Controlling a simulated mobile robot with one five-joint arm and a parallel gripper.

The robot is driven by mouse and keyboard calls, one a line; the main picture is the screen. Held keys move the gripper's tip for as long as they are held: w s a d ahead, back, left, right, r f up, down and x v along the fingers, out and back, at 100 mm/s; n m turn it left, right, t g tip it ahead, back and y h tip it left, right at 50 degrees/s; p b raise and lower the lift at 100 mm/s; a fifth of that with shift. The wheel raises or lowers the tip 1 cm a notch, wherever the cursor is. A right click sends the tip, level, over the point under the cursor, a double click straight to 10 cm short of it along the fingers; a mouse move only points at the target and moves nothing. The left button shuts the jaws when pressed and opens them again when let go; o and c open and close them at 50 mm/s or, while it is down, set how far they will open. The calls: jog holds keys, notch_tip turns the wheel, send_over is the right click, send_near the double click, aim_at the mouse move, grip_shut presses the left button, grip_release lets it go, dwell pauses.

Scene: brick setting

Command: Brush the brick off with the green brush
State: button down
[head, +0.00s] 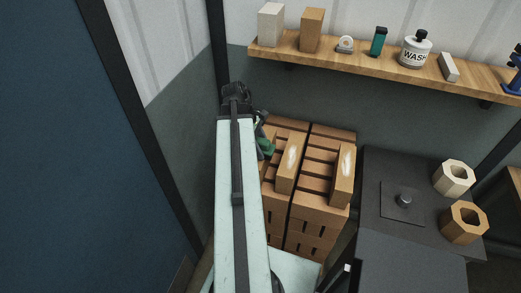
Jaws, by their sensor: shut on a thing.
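My gripper (261,122) is at the far end of my arm, partly hidden by it, and is shut on the green brush (266,146). The brush is partly hidden and sits just left of the nearer-left brick (287,170). That brick stands on the left brick stack and has a pale dusty patch on its top face. A second brick (344,175) with a similar pale patch stands on the right stack. I cannot tell whether the brush touches the left brick.
The brick stacks (310,222) stand side by side. A dark bench (385,225) at right carries two hollow blocks, a tan one (454,177) and a brown one (464,222).

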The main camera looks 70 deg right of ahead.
aim_at(274, 134)
jog(key=shift+w+d+f, duration=0.1)
jog(key=shift+w+d, duration=0.1)
jog(key=shift+d, duration=2.7)
jog(key=shift+w+d, duration=0.15)
jog(key=shift+d, duration=2.75)
notch_tip(274, 134, up, 6)
jog(key=p, duration=0.5)
jog(key=shift+p, duration=0.4)
notch_tip(274, 134, up, 3)
jog(key=p, duration=0.3)
jog(key=shift+f, duration=0.15)
